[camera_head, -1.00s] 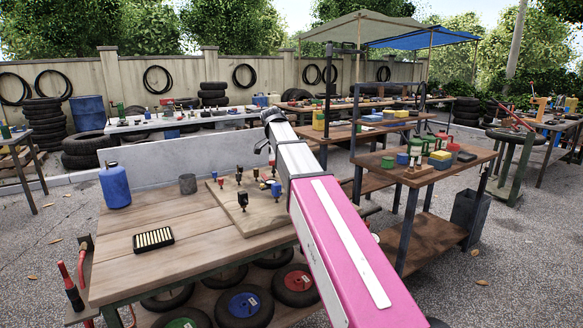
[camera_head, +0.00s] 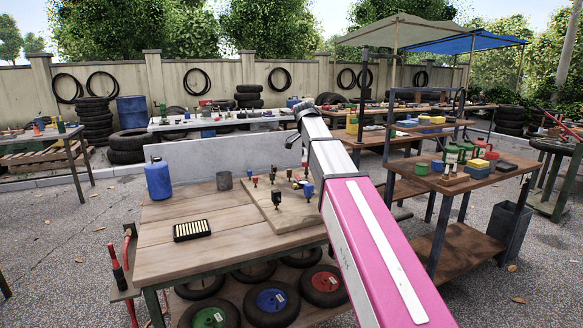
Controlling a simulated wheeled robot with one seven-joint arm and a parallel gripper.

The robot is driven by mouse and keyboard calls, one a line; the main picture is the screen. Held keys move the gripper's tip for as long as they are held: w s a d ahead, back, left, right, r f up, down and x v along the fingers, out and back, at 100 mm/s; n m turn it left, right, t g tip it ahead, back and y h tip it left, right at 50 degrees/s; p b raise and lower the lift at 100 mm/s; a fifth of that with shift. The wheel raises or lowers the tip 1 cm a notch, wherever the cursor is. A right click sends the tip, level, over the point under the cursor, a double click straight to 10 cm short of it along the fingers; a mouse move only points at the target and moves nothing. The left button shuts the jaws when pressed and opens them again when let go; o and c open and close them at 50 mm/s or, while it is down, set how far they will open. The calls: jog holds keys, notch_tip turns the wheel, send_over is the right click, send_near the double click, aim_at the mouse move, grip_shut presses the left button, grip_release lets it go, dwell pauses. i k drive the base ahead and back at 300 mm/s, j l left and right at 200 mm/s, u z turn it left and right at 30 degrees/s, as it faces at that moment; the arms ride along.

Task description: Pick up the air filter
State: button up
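A small black rectangular block with pale yellow pleats on top (camera_head: 192,230), which looks like the air filter, lies flat on the wooden workbench (camera_head: 160,258), left of its middle. Nothing touches it. My arm reaches up from the lower right, pink and then white, to a dark end (camera_head: 298,112) that shows over the back of the bench, up and right of the filter and well apart from it. The fingers are too small and hidden to make out there.
A wooden board (camera_head: 290,216) with several small fittings lies right of the filter. Wheels sit on the shelf below. A cluttered second table (camera_head: 500,175) stands at right. Gravel is open at left.

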aim_at(181, 232)
jog(key=k, duration=0.9)
